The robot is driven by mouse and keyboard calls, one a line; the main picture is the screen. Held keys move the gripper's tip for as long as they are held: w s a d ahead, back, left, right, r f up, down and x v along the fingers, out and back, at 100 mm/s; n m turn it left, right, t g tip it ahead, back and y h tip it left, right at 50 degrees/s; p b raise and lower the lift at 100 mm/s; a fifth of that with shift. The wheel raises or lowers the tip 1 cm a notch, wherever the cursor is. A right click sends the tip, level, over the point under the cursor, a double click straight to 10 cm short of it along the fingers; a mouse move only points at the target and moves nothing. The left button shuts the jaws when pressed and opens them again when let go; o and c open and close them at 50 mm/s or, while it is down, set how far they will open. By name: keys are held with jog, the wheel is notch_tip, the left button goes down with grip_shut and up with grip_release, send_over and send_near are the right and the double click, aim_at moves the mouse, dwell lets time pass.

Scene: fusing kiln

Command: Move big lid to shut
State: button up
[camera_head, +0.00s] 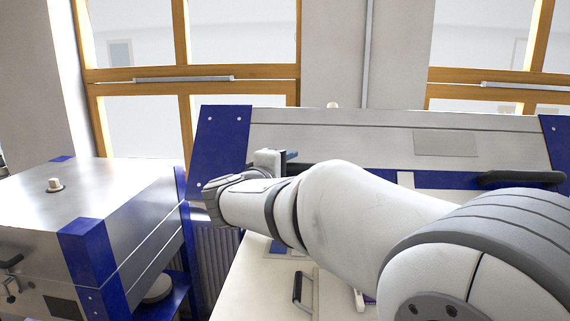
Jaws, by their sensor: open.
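The big lid (350,131) is a wide silver panel with blue corner plates at both ends. It stands raised and tilted at the back of the kiln, in front of the windows. A black handle (520,179) is on its right part, low near the front edge. My gripper (290,155) is in front of the lid's left part and is open. The gripper shows small and is partly hidden by my own wrist, so I cannot tell whether it touches the lid. My arm covers much of the lid's lower middle.
A smaller silver kiln (95,190) with blue corners stands at the left, its top closed. Below my arm is a pale surface (252,295) with a dark handle (298,290). A ribbed radiator (215,255) shows between the kilns. Wood-framed windows (190,73) are behind.

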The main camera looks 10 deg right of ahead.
jog(key=shift+w+d, duration=0.3)
jog(key=shift+w, duration=0.05)
jog(key=shift+c, duration=0.4)
grip_shut()
